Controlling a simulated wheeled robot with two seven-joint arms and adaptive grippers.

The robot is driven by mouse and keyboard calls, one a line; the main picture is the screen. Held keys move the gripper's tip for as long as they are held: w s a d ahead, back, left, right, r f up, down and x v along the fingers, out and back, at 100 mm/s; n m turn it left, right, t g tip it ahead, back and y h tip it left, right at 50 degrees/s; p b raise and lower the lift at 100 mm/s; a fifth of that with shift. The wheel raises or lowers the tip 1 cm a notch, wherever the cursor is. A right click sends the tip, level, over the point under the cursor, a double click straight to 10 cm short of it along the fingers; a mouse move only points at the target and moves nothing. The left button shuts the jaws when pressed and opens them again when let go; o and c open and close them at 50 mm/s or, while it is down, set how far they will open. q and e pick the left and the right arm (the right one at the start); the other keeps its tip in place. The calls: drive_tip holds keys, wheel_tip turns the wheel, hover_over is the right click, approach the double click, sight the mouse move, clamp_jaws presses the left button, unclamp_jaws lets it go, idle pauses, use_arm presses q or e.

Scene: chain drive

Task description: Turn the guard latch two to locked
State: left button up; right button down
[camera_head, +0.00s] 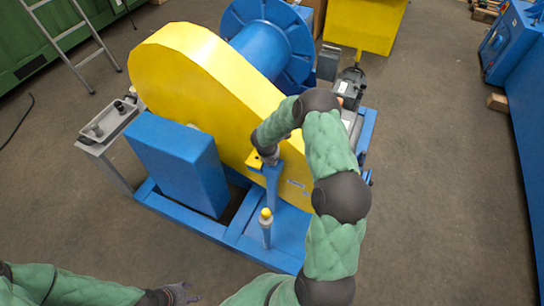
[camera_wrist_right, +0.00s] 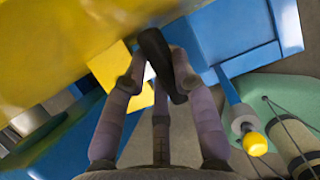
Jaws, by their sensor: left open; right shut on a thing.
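The large yellow guard (camera_head: 205,75) stands on the blue machine frame (camera_head: 215,235). In the right wrist view, my right gripper (camera_wrist_right: 165,78) has its fingers closed around a black lever (camera_wrist_right: 153,45), which looks like the guard latch. The lever sits beside a yellow block (camera_wrist_right: 108,68) and near a blue part. Its lower end shows between the fingers; its pivot and any lock mark cannot be made out. In the head view my right arm covers most of the latch. My left gripper (camera_head: 182,293) is open and empty at the bottom, well away from the guard.
A post with a yellow cap (camera_head: 266,215) stands just in front of the latch area; its cap also shows in the right wrist view (camera_wrist_right: 254,143). A blue box (camera_head: 180,160) and a grey tray (camera_head: 105,125) are to the left.

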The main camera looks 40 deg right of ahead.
drive_tip(key=c, duration=1)
unclamp_jaws()
drive_tip(key=v, duration=1.2)
drive_tip(key=shift+s+a+f, duration=0.1)
